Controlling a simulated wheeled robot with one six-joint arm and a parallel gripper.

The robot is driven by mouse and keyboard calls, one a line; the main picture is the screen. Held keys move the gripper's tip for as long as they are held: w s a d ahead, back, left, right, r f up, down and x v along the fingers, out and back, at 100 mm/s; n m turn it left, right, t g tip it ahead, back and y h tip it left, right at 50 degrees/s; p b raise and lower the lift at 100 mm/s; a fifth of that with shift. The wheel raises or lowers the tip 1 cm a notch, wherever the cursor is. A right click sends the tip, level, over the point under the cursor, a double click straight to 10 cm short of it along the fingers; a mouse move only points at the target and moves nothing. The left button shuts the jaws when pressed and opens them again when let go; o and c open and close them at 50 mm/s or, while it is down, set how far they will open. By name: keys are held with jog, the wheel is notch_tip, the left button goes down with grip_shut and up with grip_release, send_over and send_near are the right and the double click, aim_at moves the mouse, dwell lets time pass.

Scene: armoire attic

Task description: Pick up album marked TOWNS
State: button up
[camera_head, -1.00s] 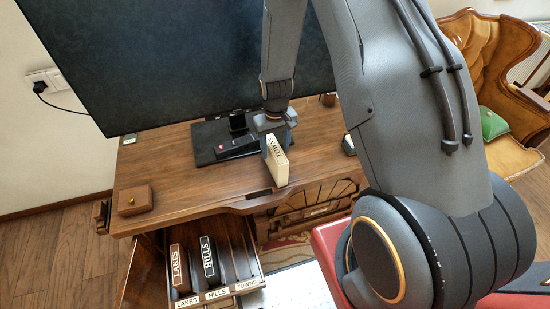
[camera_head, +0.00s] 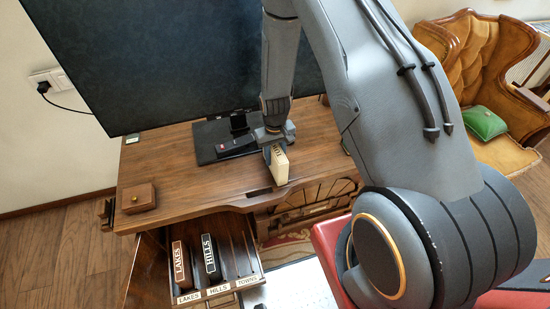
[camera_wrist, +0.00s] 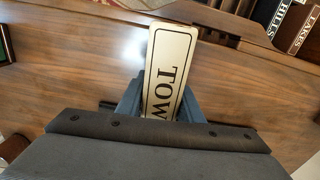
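The cream album marked TOWNS (camera_head: 280,166) is over the front part of the desk top, in my gripper (camera_head: 274,137). In the wrist view the album's black-framed label (camera_wrist: 174,50) reads "TOW", with the rest hidden behind my gripper's body. My gripper's two blue-grey fingers (camera_wrist: 160,103) lie against both sides of the album, shut on it. I cannot tell whether its lower end touches the desk.
The open drawer (camera_head: 220,291) below the desk (camera_head: 180,174) holds the LAKES album (camera_head: 181,265) and HILLS album (camera_head: 211,257); its slot labelled TOWNS is empty. A large dark screen (camera_head: 180,60) stands behind. A small wooden box (camera_head: 139,198) sits at left.

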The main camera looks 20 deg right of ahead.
grip_shut()
jog(key=shift+r, duration=0.1)
